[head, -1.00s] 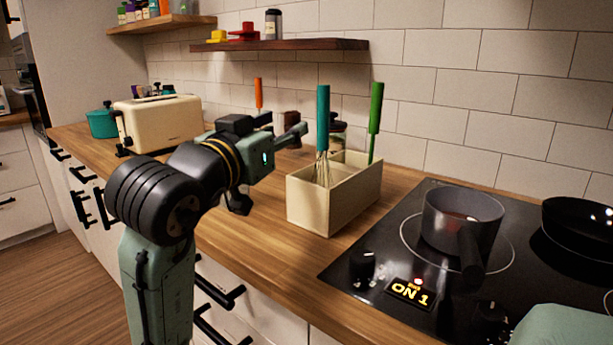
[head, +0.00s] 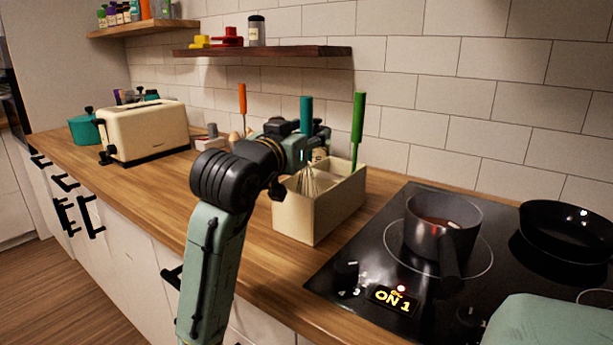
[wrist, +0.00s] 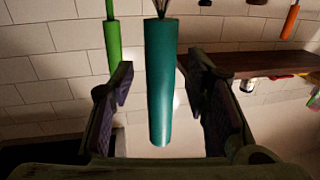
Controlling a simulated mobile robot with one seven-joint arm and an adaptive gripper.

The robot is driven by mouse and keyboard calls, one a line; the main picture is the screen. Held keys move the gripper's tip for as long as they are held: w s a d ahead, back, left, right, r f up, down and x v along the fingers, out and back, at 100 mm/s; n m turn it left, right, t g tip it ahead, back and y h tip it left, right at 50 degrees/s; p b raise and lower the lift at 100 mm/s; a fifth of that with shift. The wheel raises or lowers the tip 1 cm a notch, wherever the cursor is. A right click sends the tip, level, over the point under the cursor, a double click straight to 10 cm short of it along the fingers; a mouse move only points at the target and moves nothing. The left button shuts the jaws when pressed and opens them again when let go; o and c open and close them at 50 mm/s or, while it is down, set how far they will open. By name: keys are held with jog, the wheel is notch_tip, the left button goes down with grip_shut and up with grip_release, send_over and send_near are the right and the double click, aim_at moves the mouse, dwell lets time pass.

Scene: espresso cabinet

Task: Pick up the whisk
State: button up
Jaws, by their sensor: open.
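The whisk has a teal handle (head: 306,112) and wire loops (head: 309,184). It stands upright in a cream box (head: 318,220) on the wooden counter. My gripper (head: 302,160) is at the whisk, partly hiding its handle in the head view. In the wrist view, the teal handle (wrist: 159,95) lies between my two open fingers (wrist: 161,80), with a gap showing on each side. The start of the wires shows at the top edge of that view. The lower wires are hidden inside the box.
A green-handled utensil (head: 358,118) stands in the box close behind the whisk. A dark pot (head: 435,230) and a pan (head: 566,228) are on the lit stove to the right. A shelf (head: 262,51) hangs above; a toaster (head: 150,130) stands left.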

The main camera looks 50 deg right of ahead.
jog(key=shift+c, duration=0.4)
grip_shut()
